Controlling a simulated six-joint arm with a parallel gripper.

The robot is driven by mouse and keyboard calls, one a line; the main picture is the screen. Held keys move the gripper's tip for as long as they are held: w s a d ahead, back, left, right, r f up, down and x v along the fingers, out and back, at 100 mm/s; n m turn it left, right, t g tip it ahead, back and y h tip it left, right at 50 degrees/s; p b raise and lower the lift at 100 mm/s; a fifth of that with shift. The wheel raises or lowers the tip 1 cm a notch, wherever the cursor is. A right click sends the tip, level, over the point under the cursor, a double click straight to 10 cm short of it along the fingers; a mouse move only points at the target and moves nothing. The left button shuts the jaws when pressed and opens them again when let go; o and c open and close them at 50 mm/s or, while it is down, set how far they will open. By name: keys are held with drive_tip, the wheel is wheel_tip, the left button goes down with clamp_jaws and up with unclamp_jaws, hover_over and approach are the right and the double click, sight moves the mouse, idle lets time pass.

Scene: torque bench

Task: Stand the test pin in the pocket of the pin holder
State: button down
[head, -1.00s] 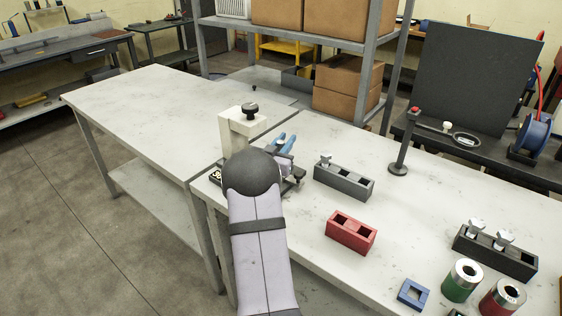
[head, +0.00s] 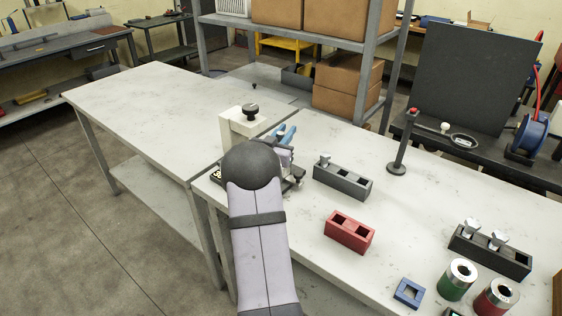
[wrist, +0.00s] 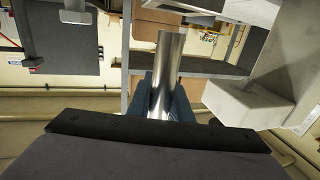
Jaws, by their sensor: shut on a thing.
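The test pin, a shiny silver cylinder (wrist: 168,65), stands out between the blue fingers of my gripper (wrist: 170,98) in the wrist view. My gripper is shut on it. In the head view the blue fingertips (head: 285,135) show beyond my dark wrist, beside the white stand; the pin cannot be made out there. A small blue block with one square pocket (head: 400,298), at the front right of the bench, looks like the pin holder. Its pocket looks empty, and my gripper is well away from it to the left.
A white stand with a black knob (head: 238,122) is close to my gripper. A red two-pocket block (head: 345,240), grey blocks (head: 335,183) (head: 480,255), green (head: 452,284) and red (head: 490,305) cans and a dark post (head: 402,148) stand on the bench. The left tabletop is clear.

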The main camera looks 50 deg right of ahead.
drive_tip(key=shift+r+p, duration=0.55)
drive_tip(key=shift+r, duration=0.5)
